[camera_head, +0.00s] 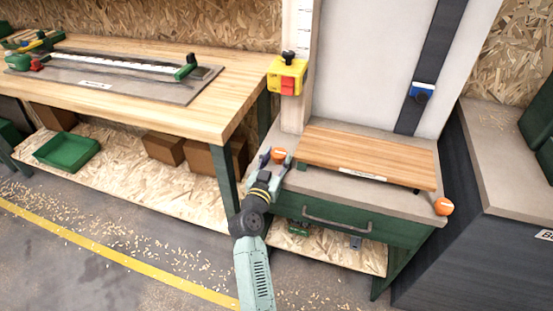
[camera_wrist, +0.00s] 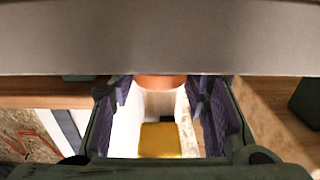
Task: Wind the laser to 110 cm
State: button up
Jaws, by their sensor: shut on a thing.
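My gripper (camera_head: 274,160) reaches to the left front of the workbench and is shut on an orange knob (camera_head: 279,154). In the wrist view the knob (camera_wrist: 162,82) shows between the two fingers, partly hidden by a grey band across the top. A white post with scale marks (camera_head: 297,32) rises behind it; its numbers are too small to read. A yellow box with red parts and a black top knob (camera_head: 286,76) sits on this post. A blue carriage (camera_head: 421,92) sits low on a dark slanting rail (camera_head: 434,58). I cannot tell which of these is the laser.
A second orange knob (camera_head: 443,206) is at the bench's right front corner. A wooden board (camera_head: 367,158) lies on the bench top, above a green drawer (camera_head: 340,222). A wooden table (camera_head: 222,108) stands at left, and a dark cabinet (camera_head: 480,220) at right.

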jog(key=shift+c, duration=0.9)
jog(key=shift+h, duration=0.3)
